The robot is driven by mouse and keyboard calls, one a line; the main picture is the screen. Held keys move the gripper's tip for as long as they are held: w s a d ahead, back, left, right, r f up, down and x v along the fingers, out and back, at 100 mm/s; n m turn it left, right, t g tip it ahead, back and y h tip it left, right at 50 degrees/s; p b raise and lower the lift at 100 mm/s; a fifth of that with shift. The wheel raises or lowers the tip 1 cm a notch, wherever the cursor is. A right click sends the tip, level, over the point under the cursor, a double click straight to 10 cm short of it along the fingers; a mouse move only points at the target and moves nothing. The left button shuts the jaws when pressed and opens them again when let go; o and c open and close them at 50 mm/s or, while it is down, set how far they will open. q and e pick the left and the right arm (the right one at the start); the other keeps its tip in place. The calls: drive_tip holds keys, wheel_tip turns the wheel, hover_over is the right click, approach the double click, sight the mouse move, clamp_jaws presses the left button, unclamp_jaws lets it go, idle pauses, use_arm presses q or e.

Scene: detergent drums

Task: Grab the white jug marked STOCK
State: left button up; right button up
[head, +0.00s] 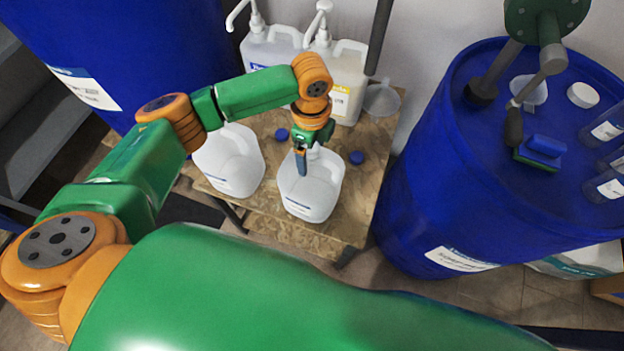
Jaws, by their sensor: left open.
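Two white open-topped jugs stand on a small wooden table: the right jug (311,194) and the left jug (229,166). Each has a moulded handle and a small front label too small to read, so I cannot tell which says STOCK. My left gripper (301,162) is open and points down at the top of the right jug, by its handle and neck. It hides part of that handle. I cannot tell if the fingers touch the jug or straddle the handle. My right gripper is out of view.
Two pump-top jugs, one white (262,52) and one yellowish (349,78), stand at the back of the wooden table (265,218). Blue caps (356,158) and a clear funnel (382,100) lie there. Blue drums stand left (150,40) and right (420,190).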

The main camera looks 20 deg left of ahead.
use_arm(q)
drive_tip(key=shift+w+f, duration=0.1)
drive_tip(key=shift+f, duration=0.05)
clamp_jaws()
idle(0.4)
